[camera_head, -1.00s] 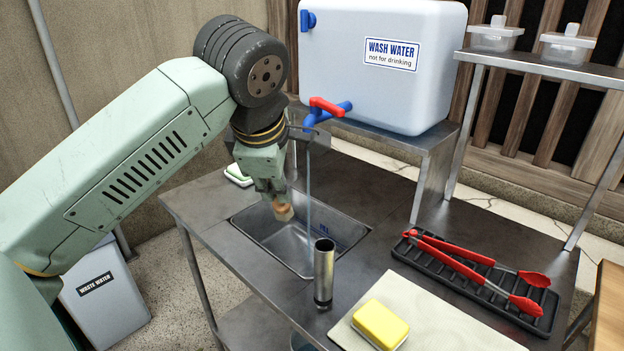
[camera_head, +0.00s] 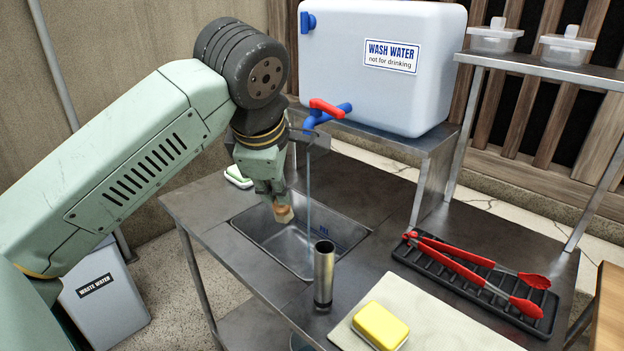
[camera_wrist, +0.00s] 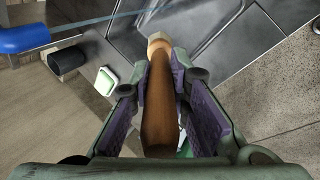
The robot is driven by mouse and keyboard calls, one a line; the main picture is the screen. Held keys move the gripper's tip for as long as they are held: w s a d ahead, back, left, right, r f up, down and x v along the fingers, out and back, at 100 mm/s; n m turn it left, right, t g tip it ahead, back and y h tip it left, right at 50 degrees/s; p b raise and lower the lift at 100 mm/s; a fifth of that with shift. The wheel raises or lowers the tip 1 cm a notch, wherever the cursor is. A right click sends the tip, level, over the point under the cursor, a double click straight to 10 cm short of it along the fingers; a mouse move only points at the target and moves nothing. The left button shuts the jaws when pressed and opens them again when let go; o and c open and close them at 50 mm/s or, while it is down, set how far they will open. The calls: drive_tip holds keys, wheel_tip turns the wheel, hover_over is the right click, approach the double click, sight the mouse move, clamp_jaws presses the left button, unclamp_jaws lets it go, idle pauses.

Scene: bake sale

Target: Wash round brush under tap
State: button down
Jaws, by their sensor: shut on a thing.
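My gripper (camera_head: 270,190) is shut on the round brush (camera_head: 285,215) and holds it over the left part of the sink (camera_head: 270,245). In the wrist view, the brush's brown wooden handle (camera_wrist: 158,105) lies between the purple finger pads, its pale tip pointing away. The tap (camera_head: 322,112) has a red lever and blue spout. A thin stream of water (camera_head: 309,190) falls from it into the sink, just right of the brush; the brush looks apart from it. The blue spout (camera_wrist: 22,38) and stream (camera_wrist: 100,19) also show in the wrist view.
A white wash-water tank (camera_head: 400,85) stands behind the sink. A metal cylinder (camera_head: 324,275) stands at the sink's front right. A waste-water bin (camera_head: 105,300) is below left.

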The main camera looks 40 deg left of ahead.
drive_tip(key=s+r+p, duration=0.1)
drive_tip(key=s+r, duration=0.3)
drive_tip(key=s, duration=0.1)
drive_tip(key=shift+a+p, duration=0.3)
drive_tip(key=shift+p, duration=0.05)
idle(0.3)
drive_tip(key=shift+s, duration=0.1)
drive_tip(key=shift+s, duration=0.1)
idle(0.6)
